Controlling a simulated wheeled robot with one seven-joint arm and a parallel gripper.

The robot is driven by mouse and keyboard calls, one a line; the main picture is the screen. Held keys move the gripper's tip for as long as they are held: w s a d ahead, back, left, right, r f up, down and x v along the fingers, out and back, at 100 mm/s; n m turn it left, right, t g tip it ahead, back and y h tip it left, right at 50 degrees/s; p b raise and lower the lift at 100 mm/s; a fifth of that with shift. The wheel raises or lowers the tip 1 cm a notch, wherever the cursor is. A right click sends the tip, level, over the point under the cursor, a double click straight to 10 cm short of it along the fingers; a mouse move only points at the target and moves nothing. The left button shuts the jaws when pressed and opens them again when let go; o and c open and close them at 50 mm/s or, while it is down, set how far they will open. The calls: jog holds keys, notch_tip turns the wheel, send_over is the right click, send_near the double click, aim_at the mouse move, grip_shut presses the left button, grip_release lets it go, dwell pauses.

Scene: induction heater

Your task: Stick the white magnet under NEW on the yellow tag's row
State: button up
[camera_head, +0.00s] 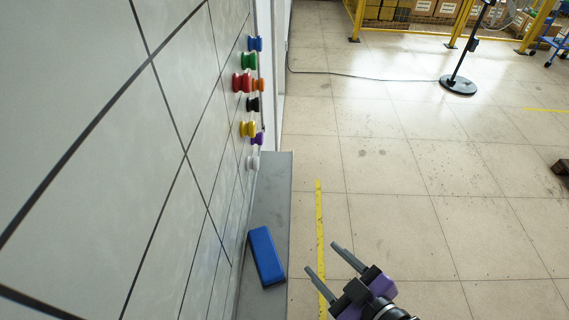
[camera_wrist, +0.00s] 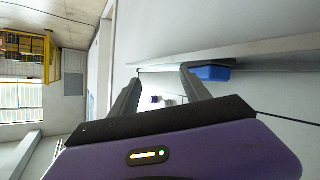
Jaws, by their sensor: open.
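The white magnet (camera_head: 253,162) sits on the whiteboard (camera_head: 110,150), at the near, lower end of a cluster of coloured magnets close to the board's far edge. The board has black grid lines and is seen at a steep angle. No NEW heading or yellow tag can be made out. My gripper (camera_head: 322,257) is open and empty, low and to the right of the board, clear of the white magnet. In the wrist view, small magnets, one of them purple (camera_wrist: 155,99), show between my open fingers (camera_wrist: 160,76).
Blue, green, red, orange, black, yellow (camera_head: 248,129) and purple magnets crowd beside the white one. A blue block, perhaps an eraser (camera_head: 266,256), lies on the grey ledge (camera_head: 274,185) below the board. Open floor (camera_head: 430,220) lies to the right, with a black-based stand (camera_head: 458,86) farther back.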

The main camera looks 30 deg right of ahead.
jog(key=w+r+n+g+y, duration=0.1)
jog(key=w+r+n+y, duration=0.1)
jog(key=w+r+n, duration=0.55)
jog(key=w+r+n+g+y, duration=0.15)
jog(key=w+r+n, duration=0.3)
jog(key=w, duration=0.55)
jog(key=p+x, duration=0.1)
jog(key=x, duration=0.6)
jog(key=shift+w+r+y+p, duration=0.2)
jog(key=shift+y+p, duration=0.15)
jog(key=shift+y, duration=0.1)
jog(key=shift+d+t, duration=0.1)
jog(key=shift+t, duration=0.15)
grip_shut()
jog(key=s+d, duration=0.4)
jog(key=d, duration=0.2)
jog(key=shift+a, duration=0.1)
